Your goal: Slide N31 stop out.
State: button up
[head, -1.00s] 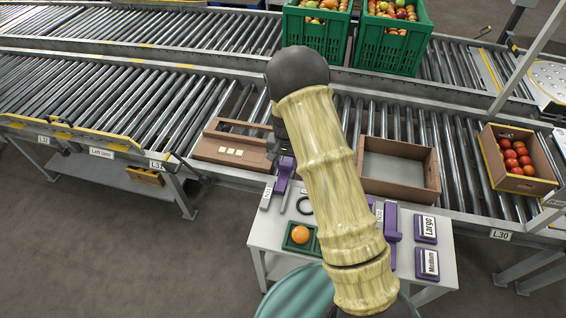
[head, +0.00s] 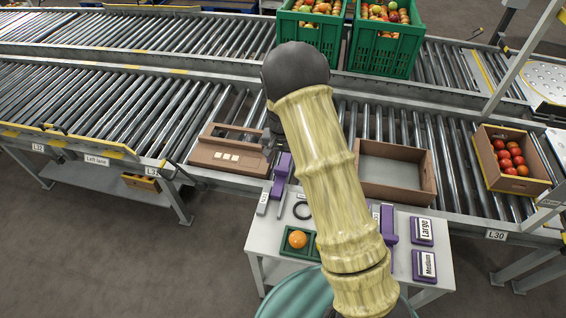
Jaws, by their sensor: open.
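A purple stop (head: 281,172) stands upright at the conveyor's near edge, left of my arm. A second purple stop (head: 389,224) is to the right of my arm. The small white tags beside them are too small to read, so I cannot tell which is N31. My gripper (head: 270,148) is a dark shape at the far end of my arm, just above and touching or very near the left purple stop. My arm hides part of it. It is open, and I see nothing held in it.
A brown tray (head: 203,167) and an empty brown box (head: 425,190) sit on the rollers either side of my arm.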

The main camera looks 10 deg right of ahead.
notch_tip(320, 180, up, 14)
jog(key=p, duration=0.1)
jog(key=shift+f+p, duration=0.15)
jog(key=shift+p, duration=0.25)
jog(key=s+d+r+n+t, duration=0.15)
jog(key=s+d, duration=0.25)
jog(key=s, duration=0.8)
jog(key=s+d+r+n+t, duration=0.1)
jog(key=s+d+r+n, duration=0.2)
jog(key=s, duration=0.8)
jog(key=w+p+v, duration=0.2)
jog(key=p+v, duration=0.6)
jog(key=p, duration=0.1)
jog(key=w+p+v, duration=0.1)
jog(key=p+v, duration=0.8)
jog(key=shift+w+d+r+p, duration=0.3)
jog(key=shift+w+r, duration=0.2)
jog(key=shift+r, duration=0.1)
jog(key=shift+m, duration=0.25)
